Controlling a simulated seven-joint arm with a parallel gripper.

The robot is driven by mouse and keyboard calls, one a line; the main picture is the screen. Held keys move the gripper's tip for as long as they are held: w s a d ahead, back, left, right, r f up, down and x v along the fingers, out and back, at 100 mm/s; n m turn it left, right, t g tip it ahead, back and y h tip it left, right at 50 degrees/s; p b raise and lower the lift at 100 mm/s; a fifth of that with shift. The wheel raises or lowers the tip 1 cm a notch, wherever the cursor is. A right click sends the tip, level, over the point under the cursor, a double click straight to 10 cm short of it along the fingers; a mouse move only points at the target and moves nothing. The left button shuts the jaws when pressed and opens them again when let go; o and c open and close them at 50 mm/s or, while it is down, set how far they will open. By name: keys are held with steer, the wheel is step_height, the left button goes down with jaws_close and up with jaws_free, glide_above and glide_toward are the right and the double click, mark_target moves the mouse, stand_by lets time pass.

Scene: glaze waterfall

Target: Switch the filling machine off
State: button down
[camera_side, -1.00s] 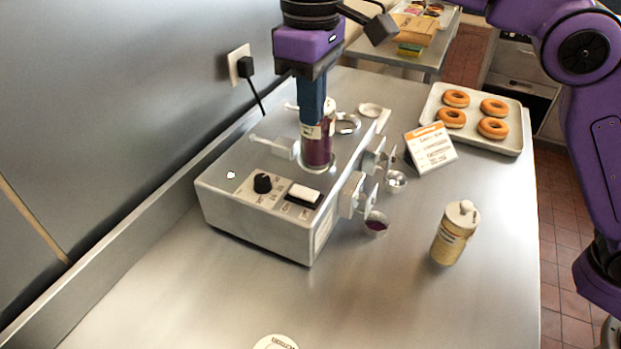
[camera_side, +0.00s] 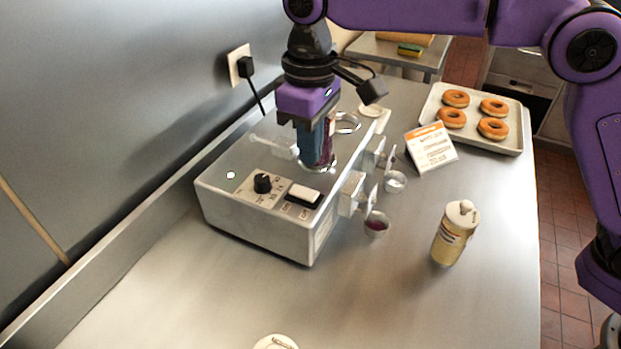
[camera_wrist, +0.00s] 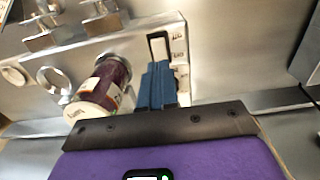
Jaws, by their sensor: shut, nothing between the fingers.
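The filling machine (camera_side: 255,222) is a grey metal box on the worktop. Its front top edge carries a black knob (camera_side: 263,183) and a white rocker switch (camera_side: 305,194) in a black frame. The switch also shows in the wrist view (camera_wrist: 159,47), partly hidden by my fingers. A small pale light (camera_side: 231,174) shows on the panel. My gripper (camera_side: 309,162) is shut and empty, its blue fingers pointing down above the machine, behind the switch and beside the purple-filled jar (camera_wrist: 106,86). The fingers partly cover the jar in the side view; contact cannot be told.
Nozzles with small cups (camera_side: 376,224) stand along the machine's right side. A cream bottle (camera_side: 454,235) and a sign card (camera_side: 431,148) stand on the worktop. A tray (camera_side: 510,148) of doughnuts lies at the back right. A cord runs to a wall socket (camera_side: 240,66). The front worktop is mostly clear.

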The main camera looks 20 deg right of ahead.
mark_target(306, 194)
step_height(306, 194, down, 7)
steer(key=shift+f, duration=0.1)
stand_by(0.5)
steer(key=shift+s+d+f, duration=0.15)
steer(key=shift+f, duration=0.2)
steer(key=shift+s+d+f, duration=0.15)
steer(key=shift+f, duration=0.2)
steer(key=shift+a, duration=0.1)
steer(key=shift+w+a+r, duration=0.3)
steer(key=shift+w+a, duration=0.2)
steer(key=shift+w, duration=0.1)
steer(key=shift+r, duration=0.15)
steer(key=shift+a+r, duration=0.1)
steer(key=shift+r, duration=0.2)
step_height(306, 194, up, 14)
